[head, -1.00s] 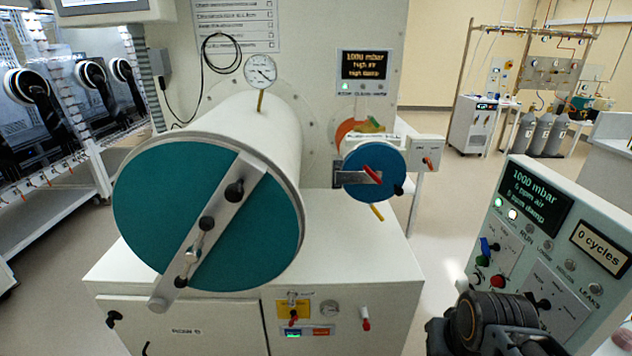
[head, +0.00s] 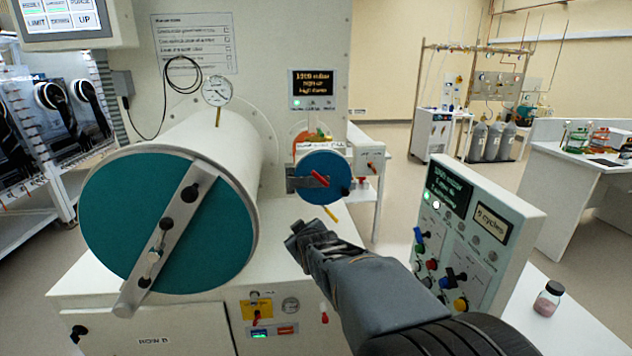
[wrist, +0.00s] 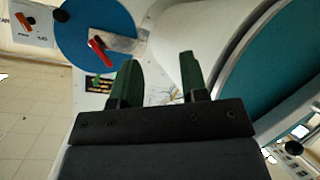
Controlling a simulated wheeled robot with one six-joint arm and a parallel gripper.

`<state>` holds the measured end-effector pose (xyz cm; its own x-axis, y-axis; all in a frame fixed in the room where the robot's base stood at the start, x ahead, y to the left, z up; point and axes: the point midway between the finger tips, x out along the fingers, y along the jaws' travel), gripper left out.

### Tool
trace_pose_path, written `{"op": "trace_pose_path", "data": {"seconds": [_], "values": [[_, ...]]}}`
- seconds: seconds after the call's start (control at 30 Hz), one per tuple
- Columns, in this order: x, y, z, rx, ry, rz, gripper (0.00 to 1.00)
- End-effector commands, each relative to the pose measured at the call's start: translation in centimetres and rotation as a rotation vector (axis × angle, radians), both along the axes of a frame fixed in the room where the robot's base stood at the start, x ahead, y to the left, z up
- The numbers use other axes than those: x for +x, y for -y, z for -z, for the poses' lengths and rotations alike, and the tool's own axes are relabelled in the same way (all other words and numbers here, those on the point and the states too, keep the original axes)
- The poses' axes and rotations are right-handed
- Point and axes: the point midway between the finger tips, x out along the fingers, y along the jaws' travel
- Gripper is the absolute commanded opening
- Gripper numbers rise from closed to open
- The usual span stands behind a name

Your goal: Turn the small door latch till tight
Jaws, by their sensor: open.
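The small round door (head: 338,188) is a blue disc on the end of the small antechamber, right of the large teal door. Its latch is a red handle (head: 319,179) lying diagonally by a grey metal bracket (head: 303,181). In the wrist view the small door (wrist: 92,30) is at upper left, with the red latch handle (wrist: 101,52) on it. My gripper (head: 296,236) is in front of and below the small door, apart from the latch. In the wrist view my gripper (wrist: 160,72) shows two dark green fingers spread apart with nothing between them.
The large teal door (head: 140,240) with its slanted metal bar (head: 160,235) stands close on the left. A control panel (head: 470,235) with knobs stands on the right. A small jar (head: 548,299) sits on the white surface at lower right.

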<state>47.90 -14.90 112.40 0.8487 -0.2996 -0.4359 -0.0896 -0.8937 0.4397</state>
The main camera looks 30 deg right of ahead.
Motion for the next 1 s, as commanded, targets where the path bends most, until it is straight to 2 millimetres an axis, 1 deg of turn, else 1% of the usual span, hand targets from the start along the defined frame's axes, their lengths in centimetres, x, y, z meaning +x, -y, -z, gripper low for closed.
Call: {"op": "trace_pose_path", "data": {"seconds": [0.03,0.1,0.2,0.3,0.47,0.57,0.8,1.0], "values": [[1.1,2.1,-0.7,-0.065,0.055,0.007,0.40],[2.1,4.5,-1.9,-0.162,0.131,0.014,0.40],[2.9,7.1,-3.2,-0.277,0.213,0.026,0.40],[3.3,8.9,-4.1,-0.358,0.268,0.037,0.40],[4.2,10.4,-4.9,-0.417,0.305,0.045,0.40],[5.5,11.1,-5.0,-0.424,0.309,0.046,0.40],[9.7,13.0,-5.1,-0.422,0.309,0.045,0.40],[12.8,14.6,-5.1,-0.422,0.308,0.046,0.40]]}}
